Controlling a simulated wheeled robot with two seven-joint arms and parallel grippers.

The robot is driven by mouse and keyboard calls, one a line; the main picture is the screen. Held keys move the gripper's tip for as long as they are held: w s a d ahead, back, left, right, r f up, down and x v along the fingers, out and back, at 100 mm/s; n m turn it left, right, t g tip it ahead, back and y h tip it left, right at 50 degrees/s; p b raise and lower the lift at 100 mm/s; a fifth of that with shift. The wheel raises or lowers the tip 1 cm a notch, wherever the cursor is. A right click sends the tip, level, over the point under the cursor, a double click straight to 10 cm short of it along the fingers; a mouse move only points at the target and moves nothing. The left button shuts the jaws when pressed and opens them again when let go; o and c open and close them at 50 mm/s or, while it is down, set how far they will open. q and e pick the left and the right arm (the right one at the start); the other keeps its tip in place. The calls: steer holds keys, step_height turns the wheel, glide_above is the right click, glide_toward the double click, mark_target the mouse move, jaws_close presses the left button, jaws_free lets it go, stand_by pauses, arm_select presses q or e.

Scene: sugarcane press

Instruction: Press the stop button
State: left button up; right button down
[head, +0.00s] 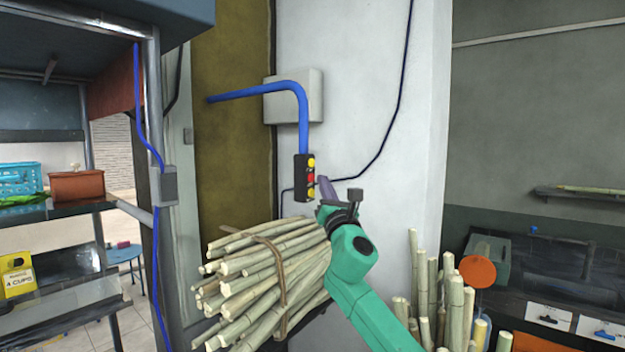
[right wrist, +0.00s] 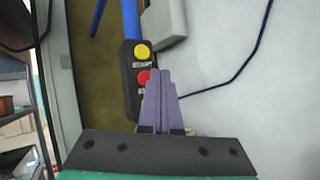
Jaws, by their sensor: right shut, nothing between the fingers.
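The black control box (head: 298,180) hangs at the end of a blue pipe. In the head view it carries a yellow button (head: 311,162) on top and a red button (head: 310,177) below it, with more yellow lower down. The right wrist view shows the same box (right wrist: 128,75), its yellow button (right wrist: 142,51) and its red button (right wrist: 144,77). My right gripper (head: 324,182) is shut and empty, its purple fingers just right of the red button. In the right wrist view the fingertips (right wrist: 159,72) overlap the box's right edge beside red. I cannot tell whether they touch it. The lower box is partly hidden.
A tied bundle of sugarcane (head: 265,270) lies below the box, left of my right arm. Upright canes (head: 432,285) stand right of the arm. A grey wall box (head: 312,95) and a white pillar (head: 365,70) are behind. A metal shelf post (head: 160,230) stands left.

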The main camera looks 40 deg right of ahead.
steer(key=shift+w, duration=0.1)
stand_by(0.6)
steer(key=shift+w+a, duration=0.15)
steer(key=shift+w, duration=0.2)
steer(key=shift+w+a, duration=0.1)
steer(key=shift+w, duration=0.3)
stand_by(0.6)
steer(key=shift+s, duration=0.1)
steer(key=shift+s+d, duration=0.25)
steer(key=shift+s, duration=0.45)
